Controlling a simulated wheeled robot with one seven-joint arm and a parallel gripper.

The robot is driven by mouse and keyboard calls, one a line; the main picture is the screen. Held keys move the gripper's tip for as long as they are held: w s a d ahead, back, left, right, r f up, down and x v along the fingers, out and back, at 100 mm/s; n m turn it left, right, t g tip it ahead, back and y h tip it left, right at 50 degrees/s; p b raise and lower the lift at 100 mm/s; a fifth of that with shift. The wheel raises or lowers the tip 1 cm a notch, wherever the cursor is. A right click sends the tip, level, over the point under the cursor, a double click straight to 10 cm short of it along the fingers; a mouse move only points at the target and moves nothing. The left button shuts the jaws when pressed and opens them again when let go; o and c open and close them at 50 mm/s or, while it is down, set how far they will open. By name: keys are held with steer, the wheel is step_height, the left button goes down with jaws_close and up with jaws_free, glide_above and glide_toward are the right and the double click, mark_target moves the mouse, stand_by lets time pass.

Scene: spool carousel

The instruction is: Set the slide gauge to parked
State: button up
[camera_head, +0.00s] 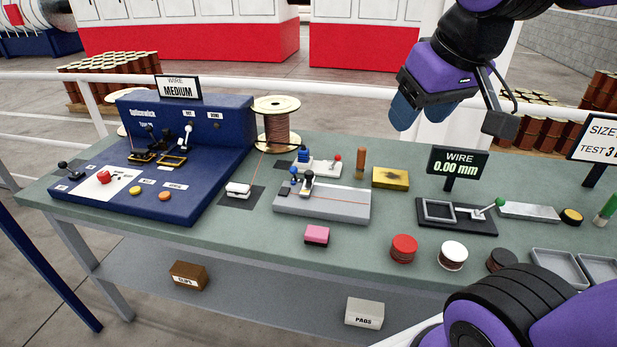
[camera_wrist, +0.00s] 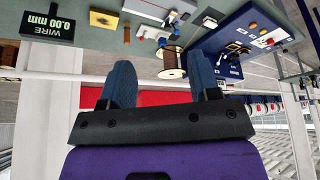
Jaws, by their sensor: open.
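The likely slide gauge (camera_head: 457,217) is a black base on the right part of the bench in the head view. It carries a grey square frame at its left and a small lever with a green knob (camera_head: 500,202) at its right. The black wire display (camera_head: 457,163) behind it reads 0.00 mm; it also shows in the wrist view (camera_wrist: 48,26). I see no parked mark. My gripper (camera_head: 420,112) is open and empty, high above the bench's back edge, up and left of the gauge. In the wrist view its two blue fingers (camera_wrist: 162,72) stand apart.
A blue machine (camera_head: 150,175) fills the bench's left, with a wire spool (camera_head: 277,125) beside it. A grey block (camera_head: 322,204) with a wire stands mid-bench. Red (camera_head: 403,249) and white (camera_head: 453,255) spools sit in front of the gauge. A metal bar (camera_head: 542,212) lies to its right.

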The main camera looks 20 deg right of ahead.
steer(key=w+n+g, duration=0.1)
steer(key=w+n, duration=0.1)
steer(key=w, duration=1)
steer(key=n+g, duration=0.4)
steer(key=n, duration=0.2)
glide_above(310, 172)
step_height(310, 172, down, 24)
step_height(310, 172, down, 11)
steer(key=shift+a+f, duration=0.1)
steer(key=shift+a, duration=0.05)
steer(key=shift+c, duration=0.2)
jaws_close()
